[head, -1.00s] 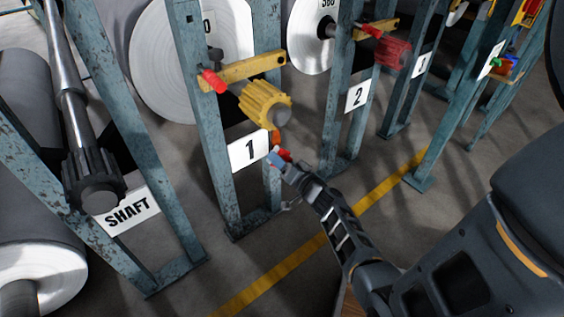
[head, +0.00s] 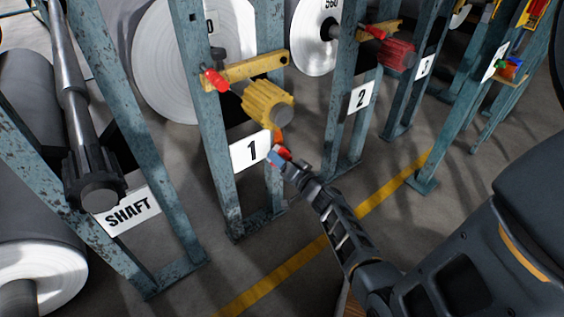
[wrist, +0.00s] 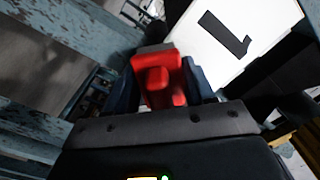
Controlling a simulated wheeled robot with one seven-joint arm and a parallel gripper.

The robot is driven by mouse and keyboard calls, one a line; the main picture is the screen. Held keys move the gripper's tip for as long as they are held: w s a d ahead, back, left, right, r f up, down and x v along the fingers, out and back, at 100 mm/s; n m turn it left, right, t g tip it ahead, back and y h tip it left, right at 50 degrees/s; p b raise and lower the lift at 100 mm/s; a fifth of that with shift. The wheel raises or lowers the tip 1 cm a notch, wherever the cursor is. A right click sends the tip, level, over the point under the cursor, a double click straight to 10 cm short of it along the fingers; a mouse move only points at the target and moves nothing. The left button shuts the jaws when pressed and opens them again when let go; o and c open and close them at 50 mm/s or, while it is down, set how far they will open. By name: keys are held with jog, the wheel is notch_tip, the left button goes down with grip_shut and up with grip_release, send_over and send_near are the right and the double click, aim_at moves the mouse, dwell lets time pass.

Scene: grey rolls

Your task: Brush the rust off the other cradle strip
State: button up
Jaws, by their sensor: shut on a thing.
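My gripper (head: 280,157) is beside the number 1 sign on the blue-grey rack. In the wrist view my gripper (wrist: 163,88) is shut on a red block-like tool (wrist: 165,72), with a grey part at its far end. The tool's red side also shows in the head view (head: 286,153). I cannot make out bristles. A small orange piece (head: 278,135) shows on the rack post just above my gripper. I cannot tell whether it is a rusty cradle strip. No cradle strip is clearly visible.
The number 1 sign (head: 250,151) is close to the gripper. A yellow gear-shaped end (head: 267,104) and a yellow bar (head: 246,71) jut out above. A SHAFT sign (head: 128,212) is at left. Open floor with a yellow line (head: 270,275) lies in front.

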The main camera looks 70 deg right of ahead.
jog(key=shift+w+d, duration=0.2)
jog(key=shift+w, duration=0.15)
jog(key=shift+d+b, duration=0.1)
jog(key=shift+b, duration=0.2)
